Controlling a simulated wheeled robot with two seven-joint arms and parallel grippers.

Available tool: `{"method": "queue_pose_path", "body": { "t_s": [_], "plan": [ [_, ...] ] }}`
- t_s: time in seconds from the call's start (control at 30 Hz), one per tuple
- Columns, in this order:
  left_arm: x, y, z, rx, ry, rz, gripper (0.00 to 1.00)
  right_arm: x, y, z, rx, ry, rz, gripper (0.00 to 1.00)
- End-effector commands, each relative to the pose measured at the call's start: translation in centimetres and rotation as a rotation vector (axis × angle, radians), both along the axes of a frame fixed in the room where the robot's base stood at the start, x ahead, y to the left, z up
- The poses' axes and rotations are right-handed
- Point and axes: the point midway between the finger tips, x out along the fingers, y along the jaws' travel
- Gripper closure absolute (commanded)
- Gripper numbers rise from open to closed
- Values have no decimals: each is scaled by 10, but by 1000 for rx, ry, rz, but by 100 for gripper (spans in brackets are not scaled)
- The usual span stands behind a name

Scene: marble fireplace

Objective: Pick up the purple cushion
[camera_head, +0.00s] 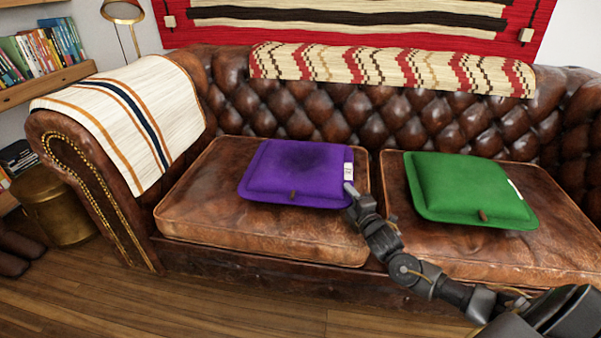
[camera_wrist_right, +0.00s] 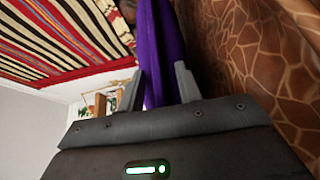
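The purple cushion (camera_head: 297,172) lies on the left seat of the brown leather sofa, with a white tag on its right edge. My right gripper (camera_head: 350,188) is at the cushion's right edge near the front corner. In the right wrist view, the two fingers of my right gripper (camera_wrist_right: 160,88) stand on either side of the purple cushion (camera_wrist_right: 159,45), whose edge fills the gap between them. The fingers look shut on it, though the contact at the fingertips is partly hidden. My left gripper is not in view.
A green cushion (camera_head: 468,188) lies on the right seat, close to my right arm. The sofa's tufted backrest (camera_head: 350,115) is behind, and a striped throw (camera_head: 130,118) covers the left armrest. A brass-coloured drum (camera_head: 58,208) stands left of the sofa. The wooden floor (camera_head: 200,305) in front is clear.

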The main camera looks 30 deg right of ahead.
Motion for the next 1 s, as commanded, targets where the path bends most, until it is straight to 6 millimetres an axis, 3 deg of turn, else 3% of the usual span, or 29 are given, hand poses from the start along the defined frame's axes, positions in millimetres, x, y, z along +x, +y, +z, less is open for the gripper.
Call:
{"method": "queue_pose_path", "body": {
  "t_s": [0.23, 0.5, 1.0],
  "plan": [
    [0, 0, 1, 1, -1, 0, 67, 1, 0, 0, 0, 1, 0, 67],
    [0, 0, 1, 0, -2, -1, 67, 1, 0, 0, -1, 1, 0, 100],
    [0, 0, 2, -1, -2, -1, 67, 1, 0, 4, 0, -4, 0, 100]
  ]
}}
